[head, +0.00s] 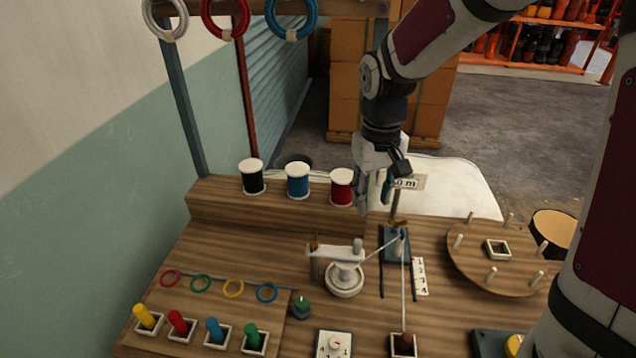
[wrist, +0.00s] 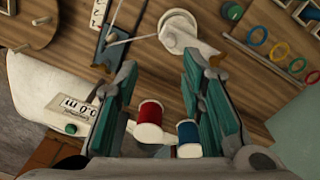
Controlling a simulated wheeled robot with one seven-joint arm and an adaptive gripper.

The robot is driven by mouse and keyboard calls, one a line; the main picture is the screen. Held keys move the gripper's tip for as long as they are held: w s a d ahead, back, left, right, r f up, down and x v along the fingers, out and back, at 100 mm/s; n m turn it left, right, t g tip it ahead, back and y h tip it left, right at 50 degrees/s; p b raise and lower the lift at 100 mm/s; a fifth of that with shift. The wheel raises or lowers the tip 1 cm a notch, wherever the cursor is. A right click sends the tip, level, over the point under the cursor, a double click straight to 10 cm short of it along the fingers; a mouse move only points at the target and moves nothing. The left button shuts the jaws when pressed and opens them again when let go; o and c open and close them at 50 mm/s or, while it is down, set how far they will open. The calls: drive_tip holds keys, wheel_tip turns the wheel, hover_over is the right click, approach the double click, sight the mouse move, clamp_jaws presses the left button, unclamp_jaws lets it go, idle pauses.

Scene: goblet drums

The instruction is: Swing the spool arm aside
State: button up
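The spool arm (head: 335,251) is a white bar with a knob at its right end, lying across a round white base on the wooden bench. It also shows at the top of the wrist view (wrist: 182,32). A pale cord runs from it to a dark blue slider plate (head: 391,248) on its right. My gripper (head: 375,202) hangs above and behind the spool arm, fingers pointing down, apart from it. In the wrist view my gripper (wrist: 160,62) is open and empty, its teal-padded fingers spread wide.
Black (head: 252,180), blue (head: 298,182) and red (head: 341,188) thread spools stand on the raised back step, close to my gripper. A pegged round board (head: 510,268) lies right. Coloured pegs (head: 178,322) and rings (head: 234,288) occupy the left front.

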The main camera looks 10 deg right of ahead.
sight(358, 241)
drive_tip(key=f, duration=0.5)
drive_tip(key=a+f, duration=0.1)
drive_tip(key=f, duration=0.9)
drive_tip(key=shift+w+a+f, duration=0.25)
drive_tip(key=shift+w+f, duration=0.05)
drive_tip(key=shift+w, duration=0.05)
drive_tip(key=shift+c, duration=0.5)
clamp_jaws()
